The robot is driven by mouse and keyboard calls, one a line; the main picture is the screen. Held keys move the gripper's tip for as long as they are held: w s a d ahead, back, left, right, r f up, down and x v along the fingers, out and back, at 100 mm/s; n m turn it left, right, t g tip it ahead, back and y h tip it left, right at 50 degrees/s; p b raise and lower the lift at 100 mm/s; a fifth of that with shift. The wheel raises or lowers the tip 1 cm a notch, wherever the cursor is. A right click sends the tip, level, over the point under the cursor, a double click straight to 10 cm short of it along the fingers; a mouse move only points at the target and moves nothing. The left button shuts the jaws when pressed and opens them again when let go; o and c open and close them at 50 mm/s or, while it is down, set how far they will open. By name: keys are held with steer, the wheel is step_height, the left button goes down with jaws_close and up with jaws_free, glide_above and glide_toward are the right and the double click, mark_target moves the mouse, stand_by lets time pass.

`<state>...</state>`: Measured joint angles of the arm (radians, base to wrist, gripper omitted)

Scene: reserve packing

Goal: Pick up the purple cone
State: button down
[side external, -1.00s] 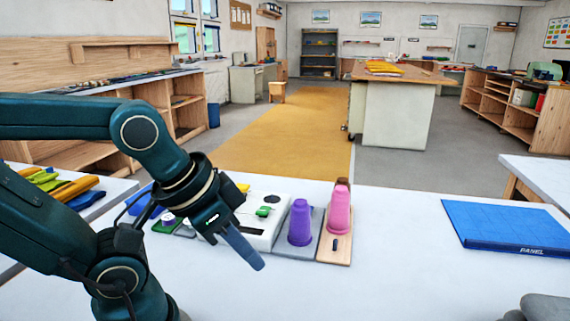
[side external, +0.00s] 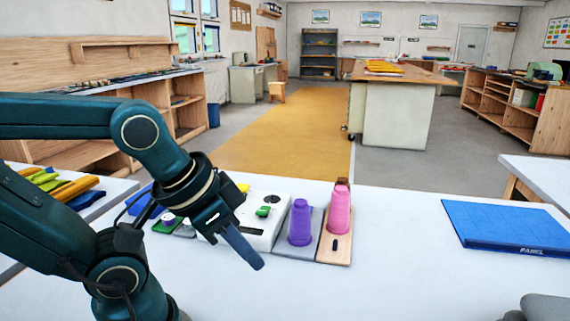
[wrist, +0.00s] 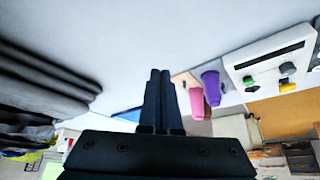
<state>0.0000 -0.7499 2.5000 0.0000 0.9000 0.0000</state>
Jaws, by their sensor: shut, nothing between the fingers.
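The purple cone (side external: 300,223) stands upright on a grey plate (side external: 283,246) in the side view. It also shows in the wrist view (wrist: 211,86). A pink cone (side external: 338,208) stands just right of it on a wooden board (side external: 334,256); the wrist view shows it too (wrist: 196,103). My gripper (side external: 259,265) is shut and empty. It points down and to the right, to the left of the purple cone and apart from it, nearer the camera. In the wrist view its two dark fingers (wrist: 160,75) lie together.
A white box (side external: 263,235) with a green knob is left of the purple cone, partly behind my gripper. A blue panel (side external: 505,227) lies at the right. A grey object (side external: 543,308) sits at the bottom right corner. The white table between is clear.

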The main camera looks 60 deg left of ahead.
stand_by(0.4)
steer(key=shift+c, duration=0.4)
jaws_free()
steer(key=n+g+y, duration=0.1)
steer(key=n+y, duration=0.4)
steer(key=n, duration=0.4)
glide_toward(299, 206)
steer(key=x, duration=1)
steer(key=shift+w+a+f, duration=0.4)
steer(key=shift+f, duration=0.15)
steer(key=shift+x, duration=2.45)
